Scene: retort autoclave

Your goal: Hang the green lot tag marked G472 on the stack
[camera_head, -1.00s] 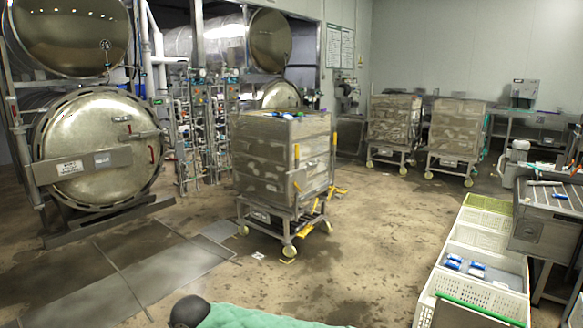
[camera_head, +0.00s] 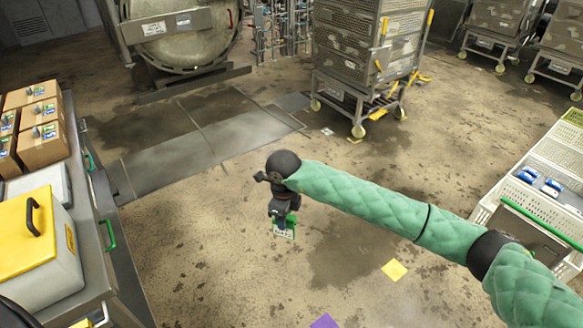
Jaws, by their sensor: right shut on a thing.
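My right gripper (camera_head: 283,212) is at the end of the green-sleeved arm, pointing down over open floor. It is shut on a green and white tag (camera_head: 284,230), which hangs just below the fingers. The print on the tag is too small to read. The stack (camera_head: 367,48), metal crates on a wheeled trolley, stands beyond the gripper, up and to the right. The tag is well apart from it. Its top is cut off by the picture edge. My left gripper is not in view.
A steel bench (camera_head: 95,245) on the left carries cardboard boxes (camera_head: 42,133) and a yellow-lidded cooler (camera_head: 36,240). White crates (camera_head: 535,180) stand at the right. A round autoclave door (camera_head: 185,30) is at the back. Floor between gripper and stack is clear.

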